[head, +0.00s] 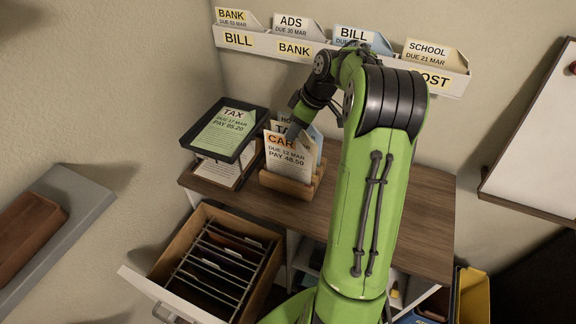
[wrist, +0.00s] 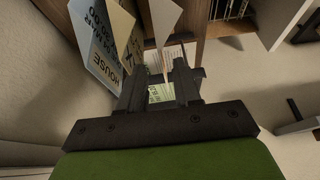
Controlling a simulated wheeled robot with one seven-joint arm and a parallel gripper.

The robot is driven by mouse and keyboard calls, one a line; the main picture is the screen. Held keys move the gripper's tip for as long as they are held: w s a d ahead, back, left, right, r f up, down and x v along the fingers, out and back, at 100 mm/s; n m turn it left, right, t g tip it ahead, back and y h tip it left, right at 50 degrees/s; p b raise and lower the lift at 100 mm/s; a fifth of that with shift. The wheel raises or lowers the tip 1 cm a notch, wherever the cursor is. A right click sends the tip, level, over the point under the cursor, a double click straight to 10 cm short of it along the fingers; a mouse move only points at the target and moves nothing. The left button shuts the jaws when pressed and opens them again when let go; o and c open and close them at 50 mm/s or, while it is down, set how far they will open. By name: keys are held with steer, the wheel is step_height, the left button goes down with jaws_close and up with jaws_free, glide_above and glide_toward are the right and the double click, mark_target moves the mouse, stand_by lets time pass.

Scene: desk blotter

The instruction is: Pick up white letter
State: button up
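The white letter (head: 288,163) stands upright at the front of a wooden letter holder (head: 300,190). It has an orange "CAR" heading. A cream "TAX" letter (head: 282,128) and a blue "HOUSE" letter (head: 313,134) stand behind it, partly hidden. My gripper (head: 294,130) is at the top left of these letters. In the wrist view my gripper (wrist: 160,72) has its two fingers apart. The white letter's corner (wrist: 165,18) points down toward the gap between them. I cannot tell whether the fingers touch it.
A dark tray (head: 242,152) with a green letter (head: 222,132) sits left of the holder. An open drawer (head: 262,285) with dividers is below. A wall rack (head: 270,42) holds several letters. The desk (head: 425,215) is clear on the right.

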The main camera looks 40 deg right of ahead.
mark_target(286, 143)
steer(key=b+x, duration=0.2)
steer(key=x, duration=0.5)
steer(key=shift+a+f, duration=0.15)
jaws_close()
